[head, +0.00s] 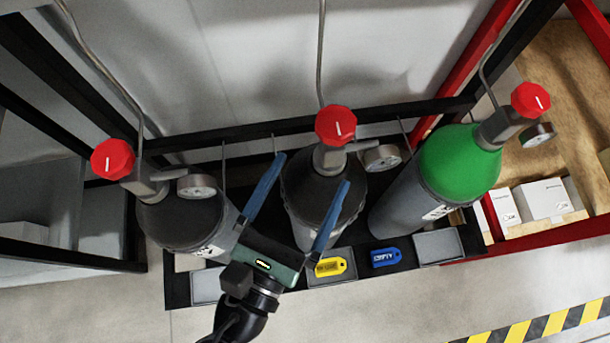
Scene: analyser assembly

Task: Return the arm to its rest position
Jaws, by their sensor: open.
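My gripper (304,203) shows in the head view, at the end of my black arm coming up from the bottom. Its two blue fingers are spread wide apart with nothing held between them. In the picture they lie over the middle gas cylinder (306,180), dark with a red valve knob (336,125). I cannot tell how far above or in front of the cylinder the fingers are. The gripper body covers part of the rack's front.
A dark cylinder (180,220) stands left and a green-topped cylinder (450,165) right, in a black rack (290,125). A yellow tag (330,267) and a blue tag (385,257) lie at the rack's front. White boxes (543,200) are right. The floor in front is clear.

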